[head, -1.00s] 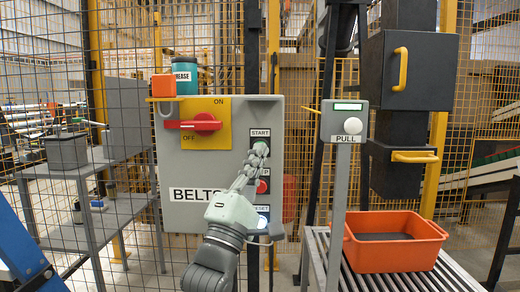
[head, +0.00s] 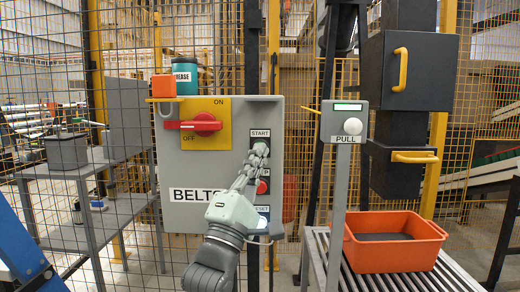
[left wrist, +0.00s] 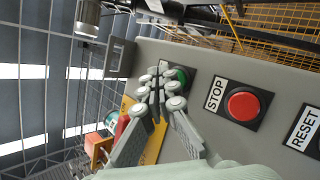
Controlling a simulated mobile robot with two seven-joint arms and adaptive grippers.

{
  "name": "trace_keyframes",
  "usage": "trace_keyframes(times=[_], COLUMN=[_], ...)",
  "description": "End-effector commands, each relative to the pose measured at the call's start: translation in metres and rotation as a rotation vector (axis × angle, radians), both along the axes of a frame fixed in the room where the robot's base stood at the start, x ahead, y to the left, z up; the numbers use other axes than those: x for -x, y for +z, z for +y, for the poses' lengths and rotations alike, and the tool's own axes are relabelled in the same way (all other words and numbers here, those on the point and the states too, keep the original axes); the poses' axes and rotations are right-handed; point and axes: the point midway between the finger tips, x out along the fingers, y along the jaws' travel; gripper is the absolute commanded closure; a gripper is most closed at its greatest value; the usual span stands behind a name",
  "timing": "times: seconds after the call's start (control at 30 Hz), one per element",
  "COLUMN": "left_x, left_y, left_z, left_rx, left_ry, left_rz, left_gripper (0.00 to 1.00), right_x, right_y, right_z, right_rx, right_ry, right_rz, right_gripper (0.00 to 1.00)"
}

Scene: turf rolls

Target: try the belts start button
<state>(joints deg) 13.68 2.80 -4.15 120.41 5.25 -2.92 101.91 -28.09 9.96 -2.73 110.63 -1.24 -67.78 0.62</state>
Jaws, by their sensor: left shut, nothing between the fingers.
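The grey BELTS panel (head: 180,218) stands in front of the mesh fence. Its green start button (head: 260,143) sits under the START label and is partly covered by my fingertips. It also shows in the left wrist view (left wrist: 184,75). My left gripper (head: 259,150) is shut and empty, its fingertips at the start button's face. I cannot tell whether they touch or press it. The red stop button (left wrist: 243,105) is just below, and the RESET label (left wrist: 305,130) is lower. My right gripper is not in view.
A red rotary handle (head: 200,124) lies horizontal on the yellow ON/OFF plate (head: 218,143). A PULL post (head: 337,200) with a white knob stands right of the panel. An orange bin (head: 395,255) sits on rollers. A grey shelf (head: 90,220) is at left.

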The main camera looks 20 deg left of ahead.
Motion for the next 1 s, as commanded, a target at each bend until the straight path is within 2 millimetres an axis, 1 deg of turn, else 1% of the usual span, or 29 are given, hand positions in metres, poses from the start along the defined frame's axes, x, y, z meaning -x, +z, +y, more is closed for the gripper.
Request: trace_keyframes(times=[0.13, 0.5, 1.0], left_x=[-0.0049, -0.0053, -0.0106], left_y=[0.0004, 0.0001, 0.0005], left_z=[0.0016, 0.0016, 0.0032], left_rx=[0.000, 0.000, -0.001], left_ry=[0.000, 0.000, 0.001], left_rz=[0.001, 0.000, 0.000], left_gripper=[1.00, 1.00, 1.00], right_x=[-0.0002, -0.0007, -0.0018], right_y=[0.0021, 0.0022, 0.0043], right_z=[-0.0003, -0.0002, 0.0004], right_rx=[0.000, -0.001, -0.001], right_ry=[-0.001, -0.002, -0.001], right_rz=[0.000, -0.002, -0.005], right_gripper=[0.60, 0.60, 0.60])
